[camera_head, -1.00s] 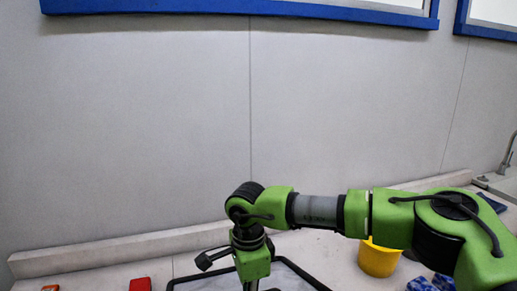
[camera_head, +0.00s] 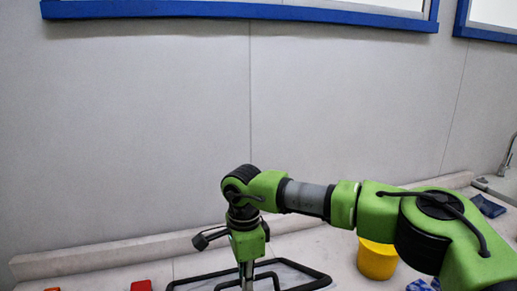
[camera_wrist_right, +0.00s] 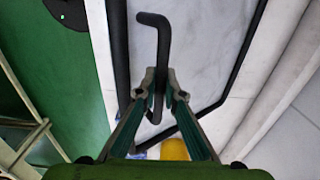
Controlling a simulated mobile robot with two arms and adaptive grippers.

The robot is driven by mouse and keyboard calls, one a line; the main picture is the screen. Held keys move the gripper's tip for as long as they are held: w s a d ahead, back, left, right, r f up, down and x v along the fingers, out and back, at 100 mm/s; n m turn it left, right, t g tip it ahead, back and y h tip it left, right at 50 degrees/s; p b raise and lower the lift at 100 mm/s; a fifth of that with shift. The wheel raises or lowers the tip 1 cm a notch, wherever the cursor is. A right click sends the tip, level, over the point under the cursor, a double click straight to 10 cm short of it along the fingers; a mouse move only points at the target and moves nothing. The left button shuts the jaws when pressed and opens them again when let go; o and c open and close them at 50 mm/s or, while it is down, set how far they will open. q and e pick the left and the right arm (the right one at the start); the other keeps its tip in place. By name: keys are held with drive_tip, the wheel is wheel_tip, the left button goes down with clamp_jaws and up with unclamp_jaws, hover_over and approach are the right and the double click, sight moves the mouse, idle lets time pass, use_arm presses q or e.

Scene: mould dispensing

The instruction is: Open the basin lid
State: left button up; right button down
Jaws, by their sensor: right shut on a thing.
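The basin lid is a pale panel with a black frame (camera_head: 306,268), cut off at the bottom of the head view. Black bars cross there, and I cannot tell how far the lid is raised. In the right wrist view a black bent handle (camera_wrist_right: 163,45) stands over the pale marbled surface (camera_wrist_right: 200,45). My right gripper (camera_wrist_right: 160,82) is shut on this handle, with a fingertip on each side. In the head view its fingertips are below the edge of the picture. My left gripper is not in view.
A yellow bucket (camera_head: 377,260) and blue items (camera_head: 420,286) stand right of the lid, below my right arm. Red items (camera_head: 141,285) lie at the front left. A wall and a ledge (camera_head: 110,255) close off the back. A tap (camera_head: 508,155) is at far right.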

drive_tip(key=shift+w, duration=0.1)
drive_tip(key=w+r+p, duration=0.1)
drive_tip(key=w+a+r+p, duration=0.1)
drive_tip(key=w, duration=0.1)
drive_tip(key=shift+r, duration=0.4)
drive_tip(key=w+r+p, duration=0.1)
drive_tip(key=w+a+r+p, duration=0.1)
drive_tip(key=w+p, duration=0.1)
drive_tip(key=shift+w+r, duration=0.1)
drive_tip(key=shift+r, duration=0.15)
idle(0.3)
